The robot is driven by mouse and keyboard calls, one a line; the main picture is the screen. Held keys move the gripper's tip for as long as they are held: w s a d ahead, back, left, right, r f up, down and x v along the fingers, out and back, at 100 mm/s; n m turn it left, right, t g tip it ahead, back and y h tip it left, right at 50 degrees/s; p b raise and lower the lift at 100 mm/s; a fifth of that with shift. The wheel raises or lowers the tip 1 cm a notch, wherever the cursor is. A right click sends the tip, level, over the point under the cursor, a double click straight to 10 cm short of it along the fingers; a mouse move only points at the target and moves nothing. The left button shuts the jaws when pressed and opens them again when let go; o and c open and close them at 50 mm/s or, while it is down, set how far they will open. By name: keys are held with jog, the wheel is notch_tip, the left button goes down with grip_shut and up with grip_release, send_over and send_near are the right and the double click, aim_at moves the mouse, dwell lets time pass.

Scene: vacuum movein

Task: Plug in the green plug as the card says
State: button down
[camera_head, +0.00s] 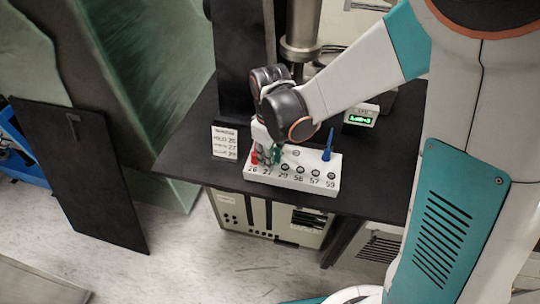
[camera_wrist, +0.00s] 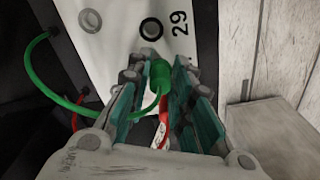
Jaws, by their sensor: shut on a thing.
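My gripper (camera_head: 268,152) is over the left part of the white socket block (camera_head: 313,187), shut on the green plug (camera_head: 277,154). In the wrist view the green plug (camera_wrist: 160,76) is between the teal finger pads (camera_wrist: 157,100), with its green cable looping left. The ringed hole marked 29 (camera_wrist: 151,29) lies just beyond the plug. I cannot tell whether its tip is in a hole. A red plug (camera_head: 254,157) stands at the hole marked 26. A blue plug (camera_head: 328,146) stands upright at the right back. The white card (camera_head: 225,142) stands left of the block; its print is too small to read.
The block sits near the front edge of the dark table (camera_head: 205,178). A small box with a green display (camera_head: 360,116) and a metal column (camera_head: 300,40) stand behind. A red cable (camera_wrist: 82,98) runs on the left in the wrist view.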

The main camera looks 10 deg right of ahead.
jog(key=shift+f, duration=0.15)
jog(key=c, duration=1.3)
grip_release()
jog(key=shift+c, duration=0.2)
jog(key=shift+r, duration=3.8)
jog(key=r, duration=0.2)
jog(key=shift+a+r+t+y+p, duration=0.3)
jog(key=shift+a+r, duration=0.05)
jog(key=s+d+r+m+t+p, duration=0.6)
jog(key=s+d+r+m, duration=0.3)
jog(key=s+d+r, duration=0.4)
notch_tip(320, 180, up, 2)
jog(key=shift+d+r+t+p, duration=0.15)
jog(key=shift+d+t+p, duration=0.15)
jog(key=shift+d+p, duration=0.55)
